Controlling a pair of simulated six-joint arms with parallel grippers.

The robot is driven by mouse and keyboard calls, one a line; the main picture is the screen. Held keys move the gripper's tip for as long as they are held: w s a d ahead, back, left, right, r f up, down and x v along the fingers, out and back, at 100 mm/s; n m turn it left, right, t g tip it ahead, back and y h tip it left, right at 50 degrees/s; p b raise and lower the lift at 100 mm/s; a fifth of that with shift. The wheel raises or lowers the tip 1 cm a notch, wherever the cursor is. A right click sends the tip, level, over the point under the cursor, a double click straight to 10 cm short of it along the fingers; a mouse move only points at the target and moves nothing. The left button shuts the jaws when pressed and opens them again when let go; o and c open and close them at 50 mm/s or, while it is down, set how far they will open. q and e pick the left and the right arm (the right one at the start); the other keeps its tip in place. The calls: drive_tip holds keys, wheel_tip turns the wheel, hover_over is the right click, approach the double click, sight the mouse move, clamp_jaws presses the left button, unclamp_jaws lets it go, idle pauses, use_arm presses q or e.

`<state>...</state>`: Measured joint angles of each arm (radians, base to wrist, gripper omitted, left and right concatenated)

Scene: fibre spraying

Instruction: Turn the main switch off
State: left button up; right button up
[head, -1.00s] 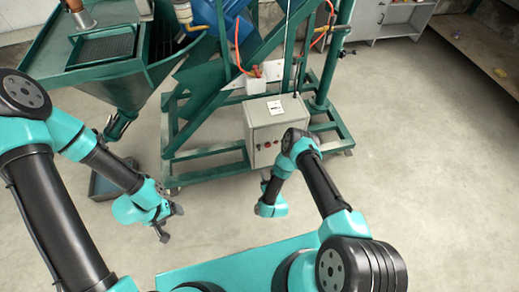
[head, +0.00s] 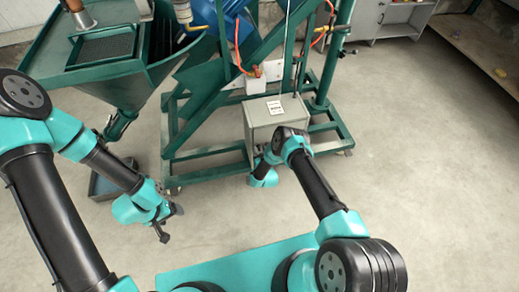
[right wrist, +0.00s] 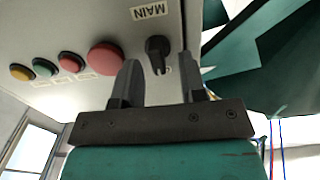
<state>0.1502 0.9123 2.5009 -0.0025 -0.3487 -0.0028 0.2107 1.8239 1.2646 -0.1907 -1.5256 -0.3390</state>
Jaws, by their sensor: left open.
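The grey control box (head: 285,112) stands on the green frame. The black main switch (right wrist: 157,52) shows in the right wrist view, beside a "MAIN" label (right wrist: 151,12). My right gripper (right wrist: 161,75) is open and empty, its two fingers apart just short of the switch. The switch lies between the lines of the fingers, and I see no clear contact. In the head view my right arm covers most of the box front and hides the switch and its gripper. My left gripper (head: 169,222) is open and empty, low over the floor at left.
A large red button (right wrist: 106,58) sits close beside the switch, with smaller red, green and yellow buttons (right wrist: 45,67) in a row beyond. The green machine frame (head: 215,152) and hopper (head: 140,65) stand around the box. The floor at right is clear.

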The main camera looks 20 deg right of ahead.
drive_tip(key=shift+w, duration=0.45)
drive_tip(key=c, duration=0.6)
drive_tip(key=shift+c, duration=0.2)
